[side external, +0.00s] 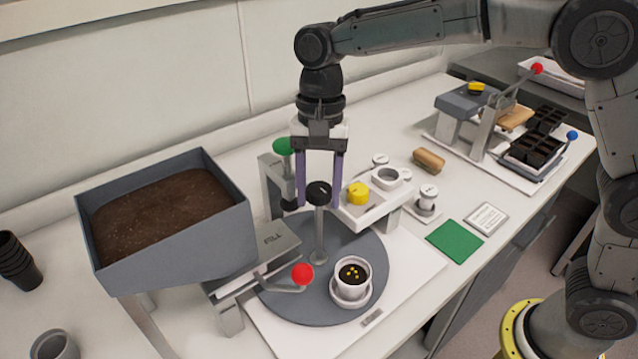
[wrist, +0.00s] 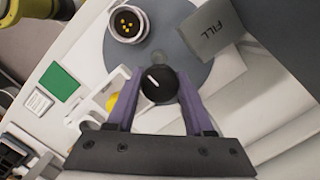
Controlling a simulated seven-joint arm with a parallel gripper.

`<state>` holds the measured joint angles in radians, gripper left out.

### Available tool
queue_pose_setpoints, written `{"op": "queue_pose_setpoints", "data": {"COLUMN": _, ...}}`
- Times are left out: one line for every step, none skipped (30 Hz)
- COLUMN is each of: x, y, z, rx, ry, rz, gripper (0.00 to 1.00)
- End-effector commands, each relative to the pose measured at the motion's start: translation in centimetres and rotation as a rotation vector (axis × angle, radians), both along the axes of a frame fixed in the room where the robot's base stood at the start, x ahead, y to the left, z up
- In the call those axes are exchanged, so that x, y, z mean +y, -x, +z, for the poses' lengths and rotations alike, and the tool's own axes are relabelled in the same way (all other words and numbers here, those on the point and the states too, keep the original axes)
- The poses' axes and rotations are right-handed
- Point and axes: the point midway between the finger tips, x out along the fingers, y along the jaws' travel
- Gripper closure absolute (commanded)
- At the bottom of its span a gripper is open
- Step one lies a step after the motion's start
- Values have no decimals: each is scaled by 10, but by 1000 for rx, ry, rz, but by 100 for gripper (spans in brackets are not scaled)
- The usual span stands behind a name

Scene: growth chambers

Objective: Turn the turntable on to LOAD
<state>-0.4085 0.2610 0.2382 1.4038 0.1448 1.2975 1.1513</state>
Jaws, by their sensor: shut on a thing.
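The grey round turntable (side external: 375,260) lies on a white base plate. A post rises from its middle with a black knob (side external: 319,192) on top, and the knob's white pointer line shows in the wrist view (wrist: 154,79). My gripper (side external: 320,200) points down with its purple fingers on either side of this knob, shut on it. A white pot (side external: 352,277) with dark soil and yellow seeds sits in a holder at the turntable's front edge. The turntable also shows in the wrist view (wrist: 160,55). I cannot read a LOAD label; a small plate (side external: 372,318) at the base's front edge is too small to read.
A soil hopper (side external: 175,250) and FILL block (side external: 272,243) with a red-knobbed lever (side external: 302,273) stand left. A green-knobbed press (side external: 284,147) stands behind. A white holder with a yellow knob (side external: 358,193) is close on the right. A green mat (side external: 455,241) lies farther right.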

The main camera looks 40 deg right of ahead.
Motion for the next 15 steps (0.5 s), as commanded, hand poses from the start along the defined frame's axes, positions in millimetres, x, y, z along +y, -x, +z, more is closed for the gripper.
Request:
{"op": "queue_pose_setpoints", "data": {"x": 2, "y": 1, "z": 0, "rx": 1, "ry": -5, "rz": 2, "gripper": 79}}
{"op": "queue_pose_setpoints", "data": {"x": 2, "y": 1, "z": 0, "rx": 1, "ry": -5, "rz": 2, "gripper": 79}}
{"op": "queue_pose_setpoints", "data": {"x": 2, "y": 1, "z": 0, "rx": 0, "ry": -5, "rz": 3, "gripper": 40}}
{"op": "queue_pose_setpoints", "data": {"x": 2, "y": 0, "z": 0, "rx": 0, "ry": -4, "rz": 3, "gripper": 35}}
{"op": "queue_pose_setpoints", "data": {"x": 2, "y": 0, "z": 0, "rx": 0, "ry": -4, "rz": 3, "gripper": 30}}
{"op": "queue_pose_setpoints", "data": {"x": 2, "y": 0, "z": 0, "rx": 0, "ry": -3, "rz": 3, "gripper": 28}}
{"op": "queue_pose_setpoints", "data": {"x": 2, "y": 0, "z": 0, "rx": 0, "ry": -3, "rz": 3, "gripper": 28}}
{"op": "queue_pose_setpoints", "data": {"x": 1, "y": 0, "z": 0, "rx": 0, "ry": -3, "rz": 3, "gripper": 28}}
{"op": "queue_pose_setpoints", "data": {"x": 1, "y": 0, "z": 0, "rx": -1, "ry": -2, "rz": 3, "gripper": 28}}
{"op": "queue_pose_setpoints", "data": {"x": 1, "y": 0, "z": 0, "rx": 0, "ry": -2, "rz": 3, "gripper": 28}}
{"op": "queue_pose_setpoints", "data": {"x": 1, "y": 0, "z": 0, "rx": 0, "ry": -2, "rz": 3, "gripper": 28}}
{"op": "queue_pose_setpoints", "data": {"x": 1, "y": 0, "z": 0, "rx": 0, "ry": -2, "rz": 3, "gripper": 28}}
{"op": "queue_pose_setpoints", "data": {"x": 1, "y": 0, "z": 0, "rx": 0, "ry": -2, "rz": 3, "gripper": 28}}
{"op": "queue_pose_setpoints", "data": {"x": 1, "y": 0, "z": 1, "rx": 0, "ry": -2, "rz": 3, "gripper": 28}}
{"op": "queue_pose_setpoints", "data": {"x": 1, "y": 0, "z": 2, "rx": -2, "ry": -2, "rz": 4, "gripper": 28}}
